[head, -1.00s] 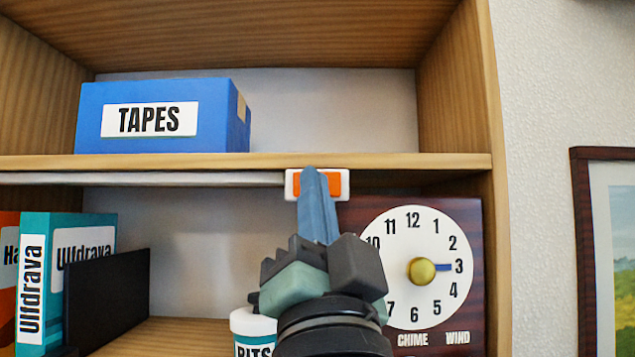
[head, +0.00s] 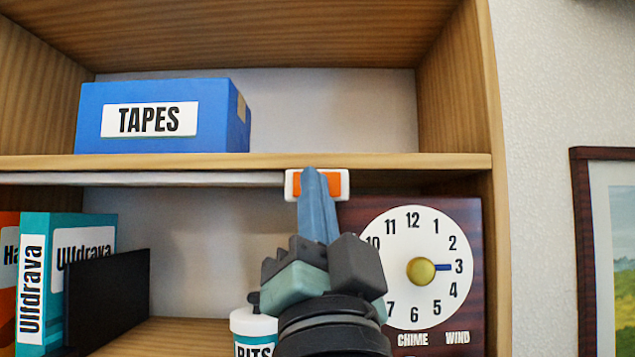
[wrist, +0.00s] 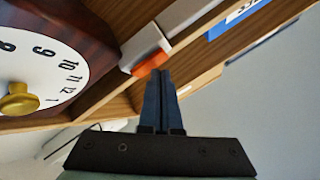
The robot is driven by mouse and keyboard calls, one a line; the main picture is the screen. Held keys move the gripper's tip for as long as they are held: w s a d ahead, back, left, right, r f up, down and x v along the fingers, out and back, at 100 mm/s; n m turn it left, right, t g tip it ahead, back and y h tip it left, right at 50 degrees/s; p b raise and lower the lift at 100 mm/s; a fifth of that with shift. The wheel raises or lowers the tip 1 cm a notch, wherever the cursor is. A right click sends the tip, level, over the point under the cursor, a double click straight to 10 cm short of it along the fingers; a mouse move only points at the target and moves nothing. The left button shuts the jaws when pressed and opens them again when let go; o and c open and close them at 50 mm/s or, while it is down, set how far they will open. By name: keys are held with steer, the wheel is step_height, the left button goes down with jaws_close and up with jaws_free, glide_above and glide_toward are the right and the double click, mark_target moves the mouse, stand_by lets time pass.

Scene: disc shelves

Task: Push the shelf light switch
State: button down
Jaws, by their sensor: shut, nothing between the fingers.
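The light switch (head: 334,183) is an orange rocker in a white frame, fixed under the front edge of the middle shelf board. My gripper (head: 310,172) is shut and empty, its blue fingers pointing up, with the tips in front of the switch's left part in the head view. In the wrist view the orange rocker (wrist: 148,63) shows just beyond and to the left of my fingertips (wrist: 160,72). The tips look very close to the rocker; I cannot tell whether they touch it. The fingers hide part of the switch in the head view.
A clock (head: 412,225) with a brass knob stands close right of my gripper. A white jar (head: 253,325) is below left, partly hidden. A blue TAPES box (head: 215,115) sits on the shelf board (head: 400,161) above. Binders (head: 85,225) and a black panel (head: 110,300) stand at left.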

steer(key=shift+w, duration=0.35)
steer(key=shift+s, duration=0.4)
steer(key=s, duration=0.6)
stand_by(0.6)
steer(key=shift+f+b, duration=0.1)
steer(key=shift+b, duration=0.2)
